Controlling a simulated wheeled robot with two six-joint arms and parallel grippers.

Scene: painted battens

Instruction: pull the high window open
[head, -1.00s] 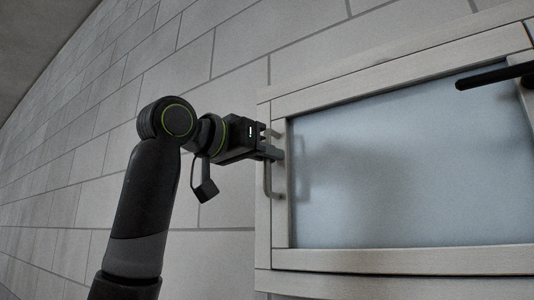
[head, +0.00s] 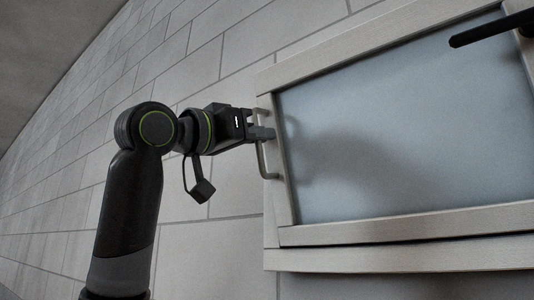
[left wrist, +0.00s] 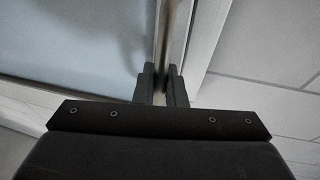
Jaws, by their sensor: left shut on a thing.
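The high window has a frosted blue-grey pane (head: 400,140) in a pale wooden sash (head: 410,228). A metal bar handle (head: 262,162) stands upright on the sash's left stile. My left gripper (head: 264,133) comes from the left and is shut on the handle near its upper part. In the left wrist view, the gripper's fingers (left wrist: 160,88) close around the blurred handle bar (left wrist: 171,35), with the pane to the left. The sash stands out from the fixed frame (head: 380,258), partly open. My right gripper is not seen.
A pale block wall (head: 225,190) lies left of and behind the window. A dark rounded bar (head: 490,29) reaches in at the upper right, in front of the pane; I cannot tell what it belongs to.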

